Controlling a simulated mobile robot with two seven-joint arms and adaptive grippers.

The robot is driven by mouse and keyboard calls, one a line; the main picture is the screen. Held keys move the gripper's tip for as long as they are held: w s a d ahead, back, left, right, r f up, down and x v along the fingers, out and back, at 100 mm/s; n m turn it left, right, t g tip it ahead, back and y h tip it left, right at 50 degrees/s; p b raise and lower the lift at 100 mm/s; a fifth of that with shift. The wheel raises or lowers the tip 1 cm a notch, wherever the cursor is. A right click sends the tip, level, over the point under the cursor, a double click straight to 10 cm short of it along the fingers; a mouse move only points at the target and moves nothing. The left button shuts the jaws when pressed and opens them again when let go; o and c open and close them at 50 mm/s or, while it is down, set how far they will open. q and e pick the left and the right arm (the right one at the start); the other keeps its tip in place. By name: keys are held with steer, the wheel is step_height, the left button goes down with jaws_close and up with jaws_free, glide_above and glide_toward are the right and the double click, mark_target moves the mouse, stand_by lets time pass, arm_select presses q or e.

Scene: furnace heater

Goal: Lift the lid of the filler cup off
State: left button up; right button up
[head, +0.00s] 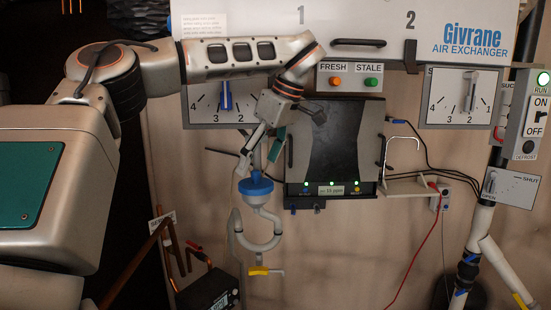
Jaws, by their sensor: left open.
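The filler cup (261,199) is a white funnel-like cup on a curved white pipe, left of the dark panel. Its blue lid (256,184) sits on top, with a raised knob in the middle. My left gripper (260,156) reaches down from the upper right and is just above the lid. It is open, and its fingers appear apart from the lid. Whether a fingertip touches the knob is too small to tell. My right gripper does not show.
The Givrane air exchanger's dark panel (346,145) is close to the right of my gripper. A yellow valve handle (266,271) is below the cup. A dial with a blue pointer (226,96) is behind my arm. Copper pipes (170,250) stand at the lower left.

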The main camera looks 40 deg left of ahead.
mark_target(257, 171)
arm_select(q)
steer(key=shift+x, duration=1.9)
steer(key=shift+w, duration=0.1)
steer(key=shift+c, duration=0.3)
steer(key=shift+d, duration=0.1)
steer(key=c, duration=1.3)
